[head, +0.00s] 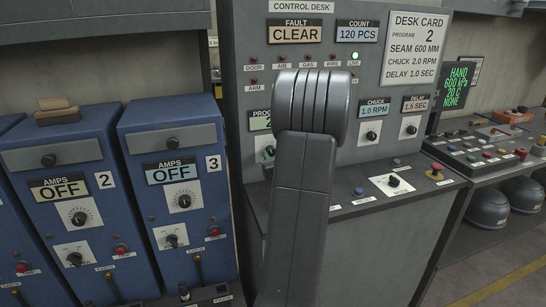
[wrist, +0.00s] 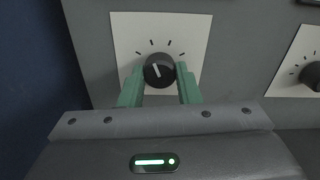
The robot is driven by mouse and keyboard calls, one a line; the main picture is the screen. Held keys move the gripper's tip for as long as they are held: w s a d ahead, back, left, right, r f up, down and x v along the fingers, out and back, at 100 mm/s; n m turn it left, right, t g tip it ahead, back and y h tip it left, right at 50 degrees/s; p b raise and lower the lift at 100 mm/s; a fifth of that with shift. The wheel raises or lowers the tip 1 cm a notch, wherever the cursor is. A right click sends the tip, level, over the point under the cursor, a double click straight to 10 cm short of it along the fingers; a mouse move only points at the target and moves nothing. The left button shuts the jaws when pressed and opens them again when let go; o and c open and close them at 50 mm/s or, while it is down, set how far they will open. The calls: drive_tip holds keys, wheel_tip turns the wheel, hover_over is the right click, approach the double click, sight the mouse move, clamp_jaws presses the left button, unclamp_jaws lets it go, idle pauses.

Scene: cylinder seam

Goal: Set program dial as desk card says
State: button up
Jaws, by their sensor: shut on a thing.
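The desk card (head: 414,50) reads program 2, seam 600 mm, chuck 2.0 rpm, delay 1.0 sec. The program display (head: 260,120) is mostly hidden by my arm; a digit that looks like 2 shows at its left. In the wrist view, the black program dial (wrist: 158,72) sits on a white plate with tick marks. Its white pointer line points up and slightly left. My gripper (wrist: 160,70) has its green fingers shut on both sides of the dial.
Beside it are the chuck dial (head: 371,135), at 1.0 rpm, and the delay dial (head: 410,129), at 1.5 sec. The mode knob (head: 393,181) and red stop button (head: 436,169) are on the ledge below. Blue amps cabinets (head: 178,240) stand close at left.

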idle(0.3)
drive_tip(key=o, duration=1)
drive_tip(key=b+v, duration=0.2)
drive_tip(key=v, duration=1.2)
drive_tip(key=shift+w, duration=0.15)
drive_tip(key=p+x, duration=0.2)
drive_tip(key=x, duration=1.1)
drive_tip(key=shift+w+a, duration=0.2)
drive_tip(key=shift+w, duration=0.15)
